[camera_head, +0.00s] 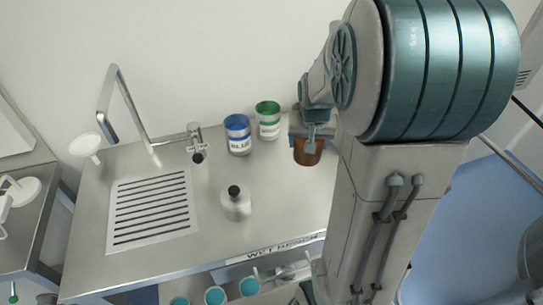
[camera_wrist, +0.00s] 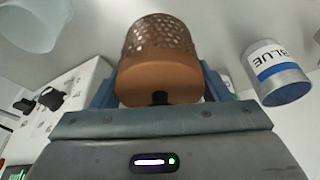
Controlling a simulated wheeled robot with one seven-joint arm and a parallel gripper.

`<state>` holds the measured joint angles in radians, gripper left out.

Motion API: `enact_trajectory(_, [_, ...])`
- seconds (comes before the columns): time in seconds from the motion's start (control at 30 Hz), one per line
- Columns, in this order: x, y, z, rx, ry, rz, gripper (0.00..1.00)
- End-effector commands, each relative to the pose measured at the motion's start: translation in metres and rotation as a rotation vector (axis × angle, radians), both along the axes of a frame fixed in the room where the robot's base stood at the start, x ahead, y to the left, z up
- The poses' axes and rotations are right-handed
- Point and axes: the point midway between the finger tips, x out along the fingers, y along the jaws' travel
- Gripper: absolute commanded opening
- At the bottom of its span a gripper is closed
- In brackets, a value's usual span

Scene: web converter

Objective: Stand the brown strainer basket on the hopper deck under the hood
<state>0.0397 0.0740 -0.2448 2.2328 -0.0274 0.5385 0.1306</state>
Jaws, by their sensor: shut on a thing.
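The brown strainer basket (camera_wrist: 158,75) is held in my gripper (camera_wrist: 160,98). In the wrist view its perforated wall points up the picture and its smooth brown end faces the camera, between the two blue fingers. In the head view the basket (camera_head: 307,155) shows just below my gripper (camera_head: 312,135), over the right part of the steel counter and partly covered by the gripper. I cannot tell whether it touches the counter. I cannot make out the hopper deck or the hood in either view.
A blue-banded can (camera_head: 238,135) and a green-banded can (camera_head: 268,121) stand at the counter's back, left of my gripper. A black-capped bottle (camera_head: 236,202) stands mid-counter. A slotted drain plate (camera_head: 152,208) and tall tap (camera_head: 122,100) are at left. Counter around the bottle is clear.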

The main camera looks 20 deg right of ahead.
Motion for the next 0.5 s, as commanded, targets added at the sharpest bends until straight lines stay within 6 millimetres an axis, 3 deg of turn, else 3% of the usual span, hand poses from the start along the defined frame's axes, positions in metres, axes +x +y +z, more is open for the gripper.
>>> enact_trajectory(0.23, [0.028, 0.049, -0.031, -0.001, 0.005, 0.008, 0.44])
enact_trajectory(0.5, [0.04, 0.067, -0.047, 0.0, 0.0, 0.002, 0.44])
